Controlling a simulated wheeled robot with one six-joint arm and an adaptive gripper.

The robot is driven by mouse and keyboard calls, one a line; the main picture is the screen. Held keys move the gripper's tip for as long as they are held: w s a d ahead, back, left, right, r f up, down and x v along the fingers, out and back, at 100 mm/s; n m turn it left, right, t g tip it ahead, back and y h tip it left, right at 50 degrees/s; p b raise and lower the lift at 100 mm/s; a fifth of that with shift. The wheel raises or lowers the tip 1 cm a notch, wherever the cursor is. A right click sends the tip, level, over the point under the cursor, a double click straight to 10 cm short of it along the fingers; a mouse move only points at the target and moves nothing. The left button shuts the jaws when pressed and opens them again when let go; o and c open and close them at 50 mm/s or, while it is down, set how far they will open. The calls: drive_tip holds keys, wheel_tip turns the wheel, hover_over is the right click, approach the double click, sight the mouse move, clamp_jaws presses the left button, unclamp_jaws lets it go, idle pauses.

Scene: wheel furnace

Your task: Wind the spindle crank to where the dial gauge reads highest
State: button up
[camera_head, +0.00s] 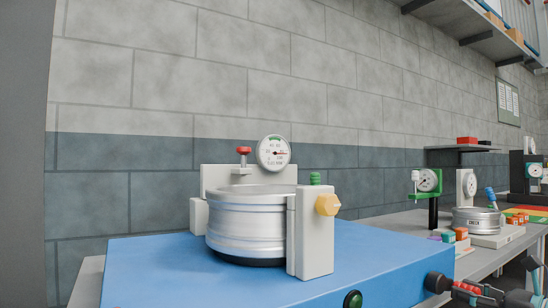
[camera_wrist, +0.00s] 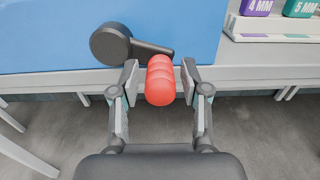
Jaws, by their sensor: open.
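The spindle crank has a dark round hub (camera_wrist: 110,45) and a short dark arm ending in a red ribbed grip (camera_wrist: 160,80). In the wrist view the red grip stands between the fingers of my gripper (camera_wrist: 160,68), which are open with gaps on both sides. The crank hub also shows at the lower right in the head view (camera_head: 437,282), on the blue bench's right end. The dial gauge (camera_head: 273,153) stands above the silver wheel (camera_head: 246,222). Its needle points roughly right; a green band is at the top of its face. The numbers are too small to read.
A grey bench at right holds other gauges and a smaller wheel (camera_head: 477,220). Purple and green labelled blocks (camera_wrist: 302,8) sit in a pale rack at the wrist view's upper right.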

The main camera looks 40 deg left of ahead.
clamp_jaws()
wheel_tip(320, 180, up, 4)
drive_tip(key=p, duration=0.3)
drive_tip(key=shift+f, duration=0.35)
